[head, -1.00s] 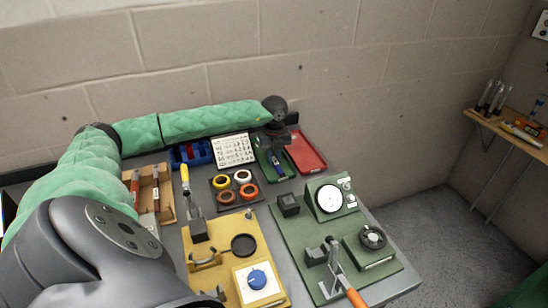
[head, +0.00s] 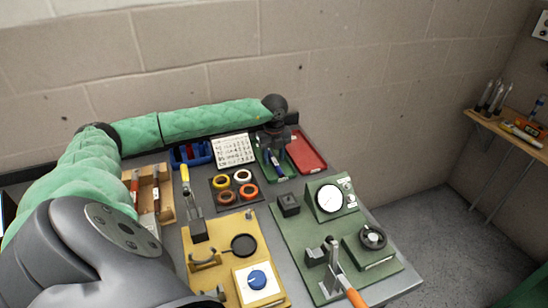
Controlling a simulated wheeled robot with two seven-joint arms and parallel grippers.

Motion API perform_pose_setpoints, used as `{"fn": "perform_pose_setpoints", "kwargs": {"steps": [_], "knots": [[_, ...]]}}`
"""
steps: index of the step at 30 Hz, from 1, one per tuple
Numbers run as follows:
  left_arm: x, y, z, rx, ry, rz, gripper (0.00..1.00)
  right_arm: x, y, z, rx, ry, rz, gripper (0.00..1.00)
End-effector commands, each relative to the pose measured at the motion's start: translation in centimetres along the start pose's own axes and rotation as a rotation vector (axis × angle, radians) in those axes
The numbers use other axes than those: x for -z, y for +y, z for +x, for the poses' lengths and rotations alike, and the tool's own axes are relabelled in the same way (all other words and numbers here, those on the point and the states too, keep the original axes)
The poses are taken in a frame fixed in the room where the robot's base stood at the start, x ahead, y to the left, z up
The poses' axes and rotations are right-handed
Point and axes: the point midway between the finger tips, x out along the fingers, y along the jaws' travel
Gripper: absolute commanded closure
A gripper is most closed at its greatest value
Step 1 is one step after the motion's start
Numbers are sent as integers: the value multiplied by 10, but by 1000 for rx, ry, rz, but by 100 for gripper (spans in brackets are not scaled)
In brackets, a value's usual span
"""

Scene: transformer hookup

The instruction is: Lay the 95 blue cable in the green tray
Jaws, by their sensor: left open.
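The green tray (head: 291,170) lies at the back of the bench, beside a red tray. A short blue cable (head: 277,161) with a pale tag lies in the green tray; I cannot read its number. My left gripper (head: 274,153) is open and points down over the green tray, close above the blue cable. The gripper hides part of the tray, and I cannot tell whether its fingers touch the cable. My right gripper is not in view.
The red tray (head: 306,152) stands right of the green one. A blue rack (head: 191,154) with red and blue pieces and a printed card (head: 233,151) are to the left. Tape rolls (head: 242,176), a yellow fixture board (head: 224,222) and a green gauge board (head: 292,232) fill the front.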

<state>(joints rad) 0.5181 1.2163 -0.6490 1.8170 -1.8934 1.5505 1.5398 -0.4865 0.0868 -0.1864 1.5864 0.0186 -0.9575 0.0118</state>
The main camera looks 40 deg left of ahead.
Motion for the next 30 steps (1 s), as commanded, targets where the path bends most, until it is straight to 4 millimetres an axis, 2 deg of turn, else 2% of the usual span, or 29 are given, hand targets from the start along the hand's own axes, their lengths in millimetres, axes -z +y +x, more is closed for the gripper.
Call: {"fn": "perform_pose_setpoints", "kwargs": {"steps": [24, 30], "knots": [[0, 0, -55, 2, 0, 0, 57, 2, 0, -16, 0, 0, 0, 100], [0, 0, -62, 1, 0, 0, 57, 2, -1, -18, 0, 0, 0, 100]]}}
